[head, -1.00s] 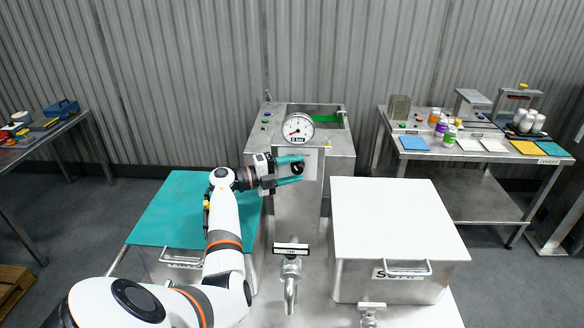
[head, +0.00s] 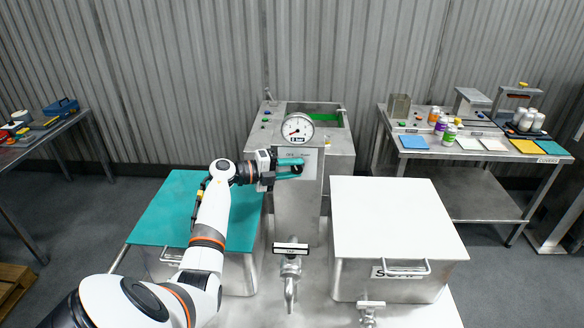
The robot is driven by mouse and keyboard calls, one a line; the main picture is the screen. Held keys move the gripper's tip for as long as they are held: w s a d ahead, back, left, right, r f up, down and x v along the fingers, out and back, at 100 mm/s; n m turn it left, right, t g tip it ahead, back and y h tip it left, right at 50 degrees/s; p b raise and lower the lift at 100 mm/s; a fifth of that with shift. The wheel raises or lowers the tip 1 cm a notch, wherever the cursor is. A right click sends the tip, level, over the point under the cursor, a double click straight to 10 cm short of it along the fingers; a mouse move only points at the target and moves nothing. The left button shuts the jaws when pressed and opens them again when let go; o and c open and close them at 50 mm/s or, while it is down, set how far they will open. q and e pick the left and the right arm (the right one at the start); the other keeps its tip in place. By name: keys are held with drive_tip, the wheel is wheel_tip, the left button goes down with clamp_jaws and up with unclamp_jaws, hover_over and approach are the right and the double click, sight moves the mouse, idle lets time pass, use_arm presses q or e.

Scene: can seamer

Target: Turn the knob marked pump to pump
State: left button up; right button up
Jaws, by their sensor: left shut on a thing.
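The black pump knob (head: 298,170) sits on a pale plate (head: 309,162) on the front of the steel machine (head: 297,205), below a round white gauge (head: 298,128). My left gripper (head: 291,168) comes in from the left with teal fingers, and its tips are closed at the knob. The fingers hide part of the knob, so its pointer and most of the plate's marking cannot be read. The gauge's red needle points to the lower left. My right gripper is not in view.
A teal-lidded tank (head: 165,215) stands left of the machine and a white-lidded tank (head: 392,220) marked soap stands right. A tap (head: 290,278) is at the front between them. A side table (head: 420,155) with bottles and coloured cards is at right, another table (head: 45,140) at left.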

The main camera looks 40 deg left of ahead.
use_arm(q)
drive_tip(key=g+y+p, duration=0.1)
drive_tip(key=p, duration=0.1)
drive_tip(key=r+m+g+y+p, duration=0.1)
drive_tip(key=g+p, duration=0.1)
drive_tip(key=p, duration=0.1)
drive_tip(key=shift+y, duration=0.3)
drive_tip(key=shift+d+m+g+y+p, duration=0.1)
drive_tip(key=shift+m+g+y+p, duration=0.4)
drive_tip(key=shift+g, duration=0.4)
drive_tip(key=shift+w+g+y, duration=0.1)
drive_tip(key=shift+g+y, duration=0.4)
drive_tip(key=shift+g, duration=0.1)
drive_tip(key=shift+w+d+m+g+y, duration=0.15)
drive_tip(key=shift+m+g+y, duration=0.15)
drive_tip(key=shift+g+y, duration=0.45)
drive_tip(key=o, duration=1)
drive_tip(key=shift+c, duration=0.2)
